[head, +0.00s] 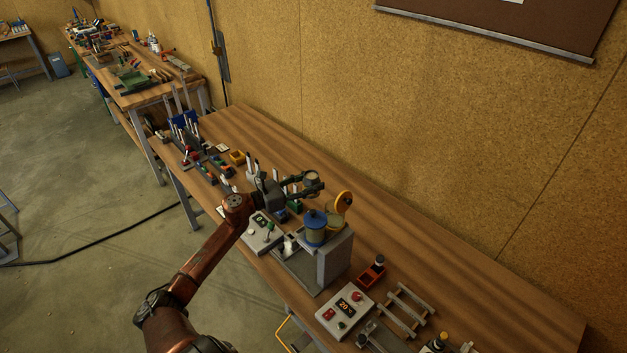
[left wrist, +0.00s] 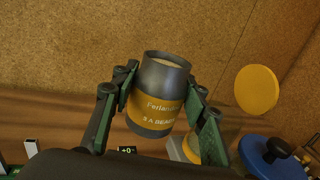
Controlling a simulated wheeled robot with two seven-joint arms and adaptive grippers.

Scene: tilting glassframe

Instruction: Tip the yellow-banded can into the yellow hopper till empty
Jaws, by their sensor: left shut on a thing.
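The yellow-banded can (left wrist: 158,98) is dark grey with a yellow lettered band; its top faces up with a slight lean in the left wrist view, and something pale shows inside the rim. My left gripper (head: 305,186) is shut on the can, which shows small in the head view (head: 312,179). It holds the can above the bench, just left of and above the yellow hopper (head: 336,221). A round yellow lid (head: 344,200) stands raised beside that hopper; it also shows in the left wrist view (left wrist: 257,90). The hopper's inside is hidden. My right gripper is out of view.
A blue-lidded hopper (head: 316,221) stands beside the yellow one on a grey stand (head: 334,262). A control box (head: 345,310) with a lit display and a red bin (head: 371,272) stand to the right. Several small items crowd the bench's left; the strip by the wall is clear.

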